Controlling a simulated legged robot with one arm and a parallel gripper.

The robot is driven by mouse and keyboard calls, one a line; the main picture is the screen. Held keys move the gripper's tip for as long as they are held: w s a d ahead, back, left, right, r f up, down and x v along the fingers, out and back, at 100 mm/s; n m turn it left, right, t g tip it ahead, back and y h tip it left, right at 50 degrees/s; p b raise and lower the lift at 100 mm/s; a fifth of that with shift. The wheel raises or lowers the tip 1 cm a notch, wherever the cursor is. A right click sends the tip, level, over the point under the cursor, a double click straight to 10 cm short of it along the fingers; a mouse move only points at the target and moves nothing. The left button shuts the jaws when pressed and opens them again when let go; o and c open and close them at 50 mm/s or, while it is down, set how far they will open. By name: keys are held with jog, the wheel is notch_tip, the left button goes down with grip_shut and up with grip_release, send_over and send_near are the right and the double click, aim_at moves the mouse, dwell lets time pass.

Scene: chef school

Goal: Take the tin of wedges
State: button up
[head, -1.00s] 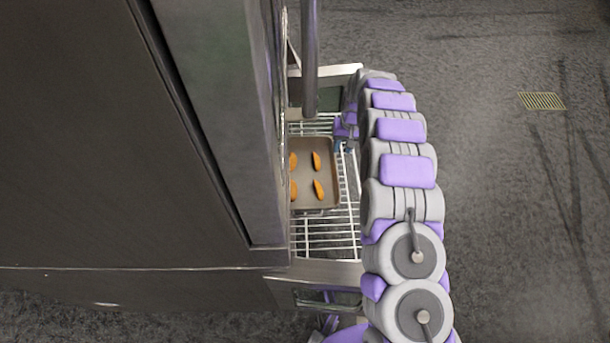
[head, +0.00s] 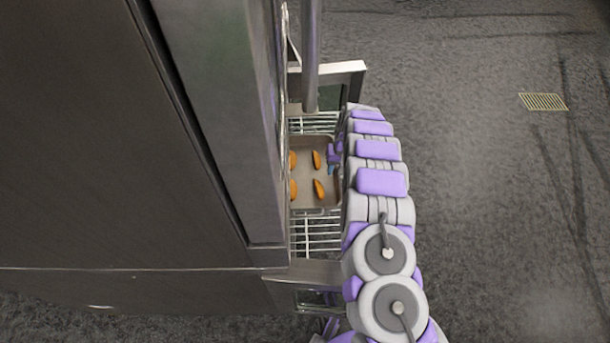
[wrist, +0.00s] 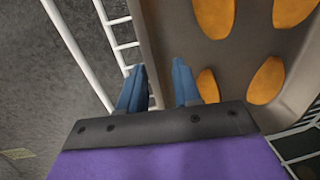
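The tin (head: 325,200) is a grey-brown rectangular tray on a wire rack, with several orange wedges (head: 317,188) lying in it. In the head view my gripper (head: 332,166) is at the tin's right side, partly hidden by my arm. In the wrist view the gripper (wrist: 157,68) has its two blue fingers apart. The tin's rim (wrist: 146,45) runs between them, one finger outside the tin and the other over its inside. The wedges (wrist: 213,15) lie beyond the inner finger. I cannot tell whether either finger touches the rim.
The wire rack (head: 315,235) sits in a metal-sided frame (head: 345,78) beside a large dark metal cabinet (head: 110,180) on the left. A vertical metal bar (head: 310,55) stands above the rack's far end.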

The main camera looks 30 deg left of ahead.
jog(key=shift+f, duration=0.4)
jog(key=shift+r, duration=0.1)
grip_shut()
dwell(1.0)
